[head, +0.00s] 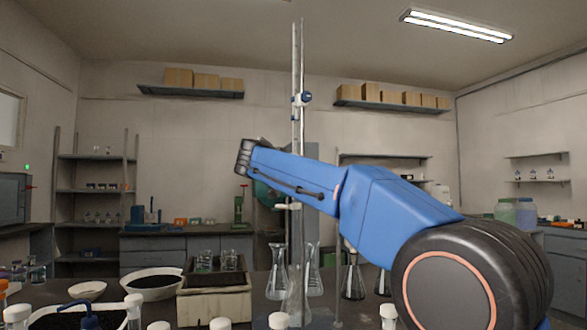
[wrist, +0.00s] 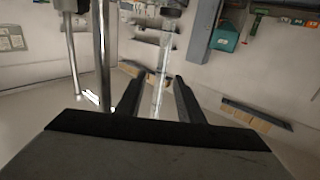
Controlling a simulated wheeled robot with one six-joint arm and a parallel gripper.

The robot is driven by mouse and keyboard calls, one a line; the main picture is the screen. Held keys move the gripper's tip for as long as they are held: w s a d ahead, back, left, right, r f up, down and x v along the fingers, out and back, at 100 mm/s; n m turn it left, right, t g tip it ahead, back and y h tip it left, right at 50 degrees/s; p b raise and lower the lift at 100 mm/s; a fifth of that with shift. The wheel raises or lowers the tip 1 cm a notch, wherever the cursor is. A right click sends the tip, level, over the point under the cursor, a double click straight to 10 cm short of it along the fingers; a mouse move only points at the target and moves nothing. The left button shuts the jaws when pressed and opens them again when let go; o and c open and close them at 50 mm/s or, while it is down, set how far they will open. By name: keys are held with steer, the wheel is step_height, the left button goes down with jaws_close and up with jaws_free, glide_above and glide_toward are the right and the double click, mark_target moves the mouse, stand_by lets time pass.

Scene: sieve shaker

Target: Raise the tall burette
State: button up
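The tall burette (head: 296,62) stands upright in the head view, close beside a thin metal rod (head: 303,45). A clamp with a blue knob (head: 306,98) is on the rod at the burette's upper part. My blue arm crosses in front of the burette's middle and hides part of it. In the wrist view my gripper (wrist: 159,84) is open, with its two dark fingers apart. A clear glass tube (wrist: 161,70), which looks like the burette, shows between the fingers with gaps on both sides. Whether it lies within their reach I cannot tell.
Glass flasks (head: 277,275) stand around the burette's foot. A pale box (head: 214,304) with glassware, a bowl (head: 153,283) and several white-capped bottles crowd the bench to the left. In the wrist view metal rods (wrist: 103,50) stand close left of the gripper.

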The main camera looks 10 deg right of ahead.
stand_by(0.3)
steer(key=s+a+r, duration=0.6)
steer(key=s+r, duration=0.1)
steer(key=s, duration=0.2)
stand_by(0.9)
steer(key=shift+a, duration=0.15)
